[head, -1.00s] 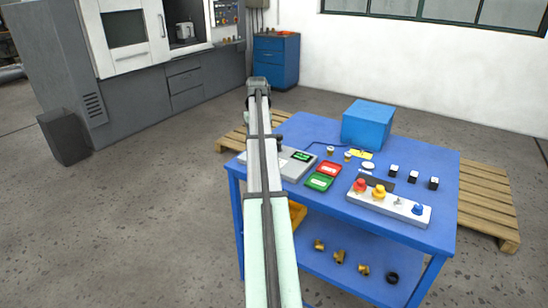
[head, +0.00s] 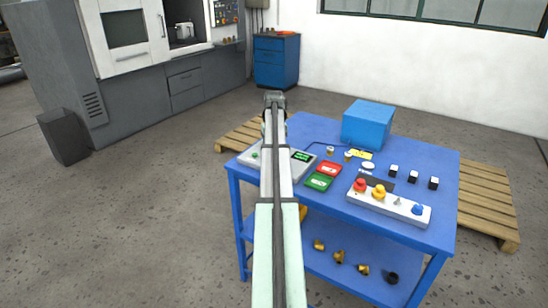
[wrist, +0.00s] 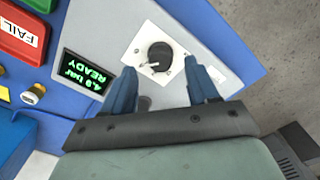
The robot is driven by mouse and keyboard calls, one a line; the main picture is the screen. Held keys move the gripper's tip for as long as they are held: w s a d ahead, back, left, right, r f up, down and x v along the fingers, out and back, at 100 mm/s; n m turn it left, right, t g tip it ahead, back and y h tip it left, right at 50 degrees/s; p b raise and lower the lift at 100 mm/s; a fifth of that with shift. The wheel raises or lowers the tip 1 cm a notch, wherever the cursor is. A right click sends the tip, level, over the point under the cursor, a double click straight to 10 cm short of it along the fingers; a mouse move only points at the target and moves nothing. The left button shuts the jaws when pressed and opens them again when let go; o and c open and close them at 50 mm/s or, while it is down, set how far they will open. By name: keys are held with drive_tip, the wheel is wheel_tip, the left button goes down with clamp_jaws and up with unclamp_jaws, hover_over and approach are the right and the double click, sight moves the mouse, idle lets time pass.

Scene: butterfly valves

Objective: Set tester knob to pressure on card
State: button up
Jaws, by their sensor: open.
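The tester (head: 299,172) is a grey box at the left of the blue table, partly hidden behind my arm. Its knob (wrist: 159,54) is black and round, on a white plate in the wrist view, with a light pointer towards the left. Its display (wrist: 84,73) shows green text with READY and a bar value whose digits are hard to read. My gripper (wrist: 159,74) is open, its two blue fingers on either side of the knob's near side, apparently not touching it. A yellow card (head: 361,155) lies by the blue box; its writing is too small to read.
Red (head: 328,168) and green (head: 319,181) trays lie right of the tester. A blue box (head: 368,124) stands at the back. A white button panel (head: 389,202) and several black-and-white blocks are at the right. Brass fittings lie on the lower shelf.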

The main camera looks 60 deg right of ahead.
drive_tip(key=shift+f, duration=1.9)
drive_tip(key=shift+c, duration=0.4)
drive_tip(key=c, duration=1)
drive_tip(key=shift+o, duration=0.2)
drive_tip(key=shift+m, duration=2.3)
drive_tip(key=o, duration=1)
drive_tip(key=shift+o, duration=0.2)
wheel_tip(320, 180, up, 14)
